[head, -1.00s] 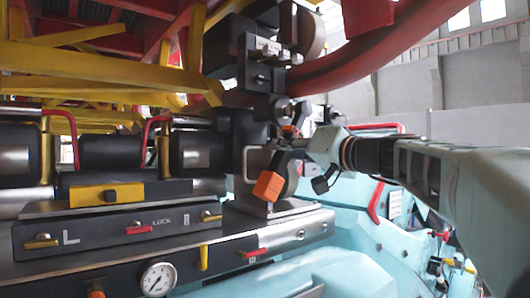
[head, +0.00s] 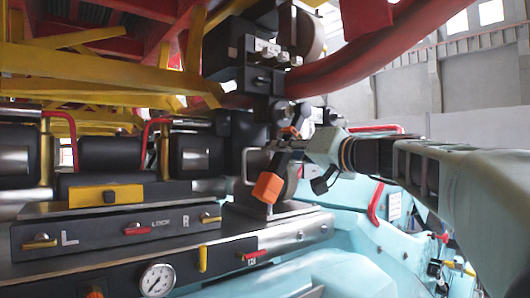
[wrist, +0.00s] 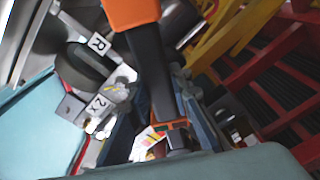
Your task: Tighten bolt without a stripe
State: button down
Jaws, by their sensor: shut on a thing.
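A dark tool with an orange block end (head: 268,187) hangs tilted in front of the metal bracket in the head view. In the wrist view its black shaft (wrist: 150,75) runs up from my gripper to the orange end (wrist: 130,12). My gripper (head: 297,146) is shut on this tool near its upper part, beside the dark column; in the wrist view the gripper (wrist: 165,115) has a finger on each side of the shaft. A grey round part (wrist: 118,93) lies near a "2x" label. I cannot make out any bolt or stripe clearly.
A black panel (head: 135,233) with L, LOCK and R marks and small levers is at lower left, above a pressure gauge (head: 157,280). A thick red pipe (head: 375,60) and yellow beams (head: 85,68) are overhead. A red handle (head: 375,203) stands below my arm.

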jog(key=shift+w+a+r, duration=0.25)
jog(key=shift+w+a, duration=0.3)
jog(key=shift+w, duration=0.1)
dwell(1.3)
jog(key=shift+b, duration=0.5)
dwell(1.0)
jog(key=shift+s+d+f, duration=0.1)
jog(key=shift+d+f, duration=0.05)
jog(key=shift+b+v, duration=1.4)
jog(key=shift+v, duration=0.6)
jog(key=shift+r, duration=0.25)
jog(key=shift+d, duration=0.1)
